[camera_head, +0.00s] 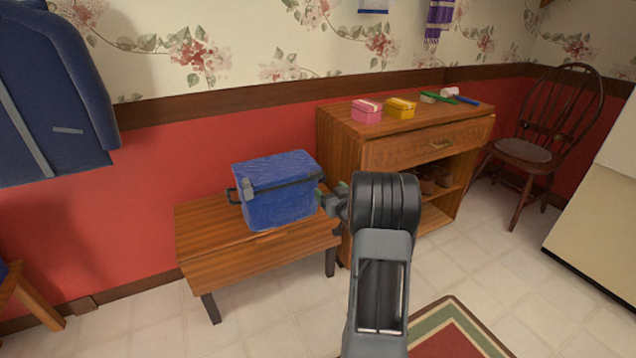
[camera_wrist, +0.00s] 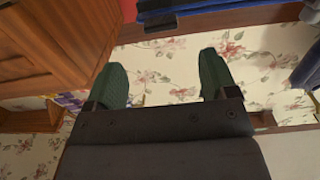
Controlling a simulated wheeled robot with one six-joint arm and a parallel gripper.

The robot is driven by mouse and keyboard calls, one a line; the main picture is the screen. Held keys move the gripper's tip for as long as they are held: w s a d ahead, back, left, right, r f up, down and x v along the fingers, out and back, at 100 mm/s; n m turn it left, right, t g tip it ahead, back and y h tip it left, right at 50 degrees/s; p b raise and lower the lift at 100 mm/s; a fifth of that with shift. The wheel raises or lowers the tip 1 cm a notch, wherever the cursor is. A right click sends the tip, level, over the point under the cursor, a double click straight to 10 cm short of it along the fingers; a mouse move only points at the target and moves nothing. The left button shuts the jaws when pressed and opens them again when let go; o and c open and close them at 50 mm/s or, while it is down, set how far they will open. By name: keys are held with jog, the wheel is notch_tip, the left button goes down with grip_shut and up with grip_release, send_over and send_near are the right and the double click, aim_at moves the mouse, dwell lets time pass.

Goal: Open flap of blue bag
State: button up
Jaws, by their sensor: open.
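The blue bag (camera_head: 278,200) stands upright on a low wooden bench, with a dark handle and a grey clasp (camera_head: 247,188) on its left end. Its top flap (camera_head: 275,168) lies shut. My gripper (camera_head: 336,196) is just right of the bag in the head view, partly hidden by my own arm. In the wrist view my gripper (camera_wrist: 163,82) shows its two green fingers spread apart with nothing between them. A blue strip, seemingly the bag (camera_wrist: 200,8), crosses the top of that view beyond the fingertips. I cannot tell whether a finger touches the bag.
The bench (camera_head: 205,245) is bare left of the bag. A wooden cabinet (camera_head: 385,145) stands close on the right, bearing a pink box (camera_head: 366,111) and a yellow box (camera_head: 400,108). A blue coat (camera_head: 50,95) hangs at left. A rug (camera_head: 455,330) lies in front.

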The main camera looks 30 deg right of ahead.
jog(key=w+d+b, duration=0.1)
jog(key=w, duration=0.8)
jog(key=shift+d+b, duration=0.15)
jog(key=shift+b, duration=0.15)
jog(key=c, duration=0.6)
